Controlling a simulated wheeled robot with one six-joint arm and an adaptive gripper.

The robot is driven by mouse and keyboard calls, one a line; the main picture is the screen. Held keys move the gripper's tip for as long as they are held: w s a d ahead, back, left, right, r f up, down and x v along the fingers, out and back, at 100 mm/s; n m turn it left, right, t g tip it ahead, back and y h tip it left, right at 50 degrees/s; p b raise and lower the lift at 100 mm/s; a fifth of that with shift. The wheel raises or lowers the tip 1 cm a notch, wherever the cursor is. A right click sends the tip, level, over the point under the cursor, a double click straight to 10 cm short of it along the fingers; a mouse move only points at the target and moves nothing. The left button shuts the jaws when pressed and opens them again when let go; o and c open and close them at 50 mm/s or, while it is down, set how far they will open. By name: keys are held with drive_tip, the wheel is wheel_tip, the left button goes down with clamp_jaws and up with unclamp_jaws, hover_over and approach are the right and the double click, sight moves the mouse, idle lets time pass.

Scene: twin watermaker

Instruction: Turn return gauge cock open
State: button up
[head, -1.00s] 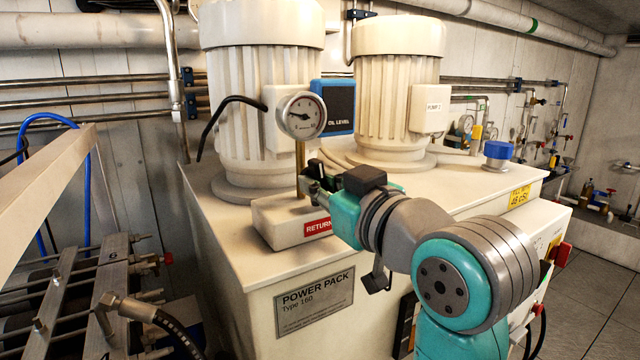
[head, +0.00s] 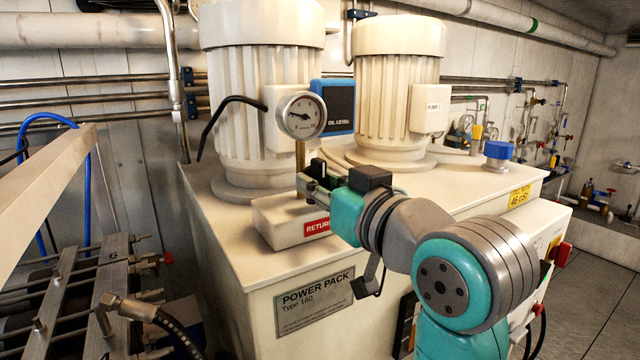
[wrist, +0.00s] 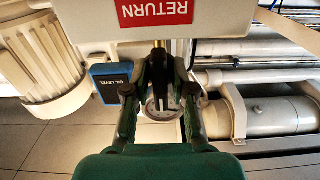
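The return gauge (head: 302,115) is a round white dial on a thin brass stem (head: 300,158). The stem rises from a cream block (head: 275,218) with a red RETURN label. My gripper (head: 308,182) is at the stem, just above the block. In the wrist view the picture is inverted, with the RETURN block (wrist: 215,30) at the top and the gauge (wrist: 158,105) behind my fingers. My fingertips (wrist: 168,62) are close together beside the stem. A dark narrow piece shows between them, perhaps the cock handle. The fingers mostly hide the cock, so grip and handle angle are unclear.
Two large ribbed cream motors (head: 395,90) stand behind on the power pack (head: 345,290). A blue oil level panel (head: 338,106) is right of the gauge. A black cable (head: 225,115) curves at its left. A metal frame with hoses (head: 75,300) fills the lower left.

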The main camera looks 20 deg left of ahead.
drive_tip(key=shift+o, duration=0.3)
drive_tip(key=v, duration=1.2)
drive_tip(key=w+d+f+m+t+h, duration=0.2)
drive_tip(key=w+d+f+m, duration=0.1)
drive_tip(key=f, duration=0.7)
drive_tip(key=w+d+f+m+t+h, duration=0.1)
drive_tip(key=w+d+f+m+h, duration=0.2)
drive_tip(key=f, duration=0.7)
drive_tip(key=s+d+f+m+t+h, duration=0.1)
drive_tip(key=s+d+f+m+h, duration=0.15)
drive_tip(key=d+f, duration=0.4)
drive_tip(key=s+d+f+m+t+h, duration=0.1)
drive_tip(key=s+d+f+m, duration=0.2)
drive_tip(key=f, duration=0.7)
drive_tip(key=s+d+f+h, duration=0.2)
drive_tip(key=s+d+f, duration=0.25)
drive_tip(key=s, duration=0.35)
drive_tip(key=s+d+f+h, duration=0.2)
drive_tip(key=s+d+f, duration=0.1)
drive_tip(key=s+f, duration=0.35)
drive_tip(key=s+d+h, duration=0.2)
drive_tip(key=s+d, duration=0.1)
drive_tip(key=s, duration=1.5)
drive_tip(key=shift+d+f+n+g, duration=0.25)
drive_tip(key=shift+f+n+g, duration=0.05)
drive_tip(key=shift+n+g, duration=0.15)
